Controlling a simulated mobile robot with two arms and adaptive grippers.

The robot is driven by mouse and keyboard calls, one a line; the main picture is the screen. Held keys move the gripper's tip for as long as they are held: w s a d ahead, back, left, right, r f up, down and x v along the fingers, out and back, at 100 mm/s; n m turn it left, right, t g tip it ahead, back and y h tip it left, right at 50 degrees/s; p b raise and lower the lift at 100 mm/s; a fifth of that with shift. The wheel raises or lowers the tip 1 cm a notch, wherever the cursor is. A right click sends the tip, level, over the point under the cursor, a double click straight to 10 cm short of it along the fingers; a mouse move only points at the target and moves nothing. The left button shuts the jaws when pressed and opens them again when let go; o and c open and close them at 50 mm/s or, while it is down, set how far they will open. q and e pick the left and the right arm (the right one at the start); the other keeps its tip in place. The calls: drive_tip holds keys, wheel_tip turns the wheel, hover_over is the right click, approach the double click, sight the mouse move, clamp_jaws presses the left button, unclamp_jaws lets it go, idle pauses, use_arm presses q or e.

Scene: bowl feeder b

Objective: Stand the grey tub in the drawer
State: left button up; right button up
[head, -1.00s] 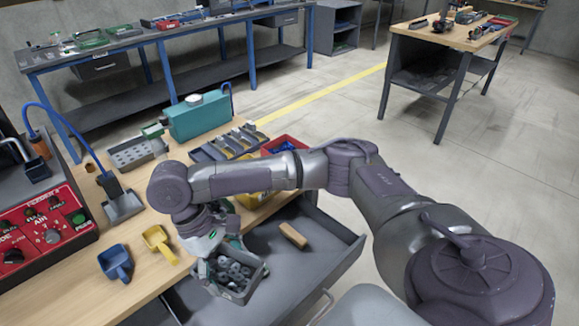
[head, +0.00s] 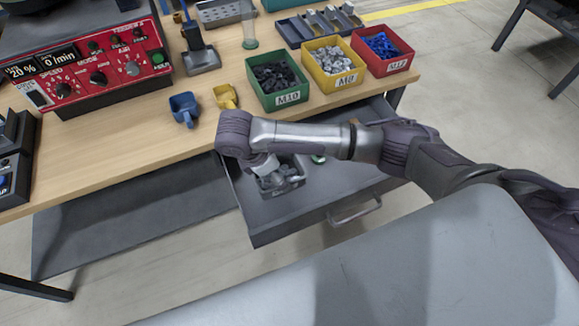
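The grey tub (head: 294,184), filled with dark grey parts, shows inside the open grey drawer (head: 325,196), near its left side. It looks about upright; whether its base rests on the drawer floor is hard to tell. My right gripper (head: 266,172) points down at the tub's back left part, beneath my wrist. Its fingers are small and mostly hidden, so I cannot see whether they still pinch the tub's wall. My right forearm crosses over the back of the drawer. My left gripper is out of view.
Green (head: 277,98), yellow (head: 334,84) and red (head: 384,69) bins stand on the bench behind the drawer. A blue scoop (head: 184,109) and a yellow scoop (head: 225,96) lie left of them. The red control panel (head: 97,72) is farther left.

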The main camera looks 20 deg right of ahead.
wheel_tip(320, 180, down, 3)
drive_tip(key=shift+f, duration=0.15)
drive_tip(key=shift+f+b, duration=0.35)
drive_tip(key=shift+f, duration=1.4)
drive_tip(key=o, duration=1)
drive_tip(key=shift+f, duration=0.1)
drive_tip(key=p+v, duration=0.1)
drive_tip(key=v, duration=1)
drive_tip(key=shift+r+p, duration=0.35)
drive_tip(key=shift+p, duration=0.05)
drive_tip(key=shift+a+r, duration=0.2)
drive_tip(key=shift+r, duration=0.05)
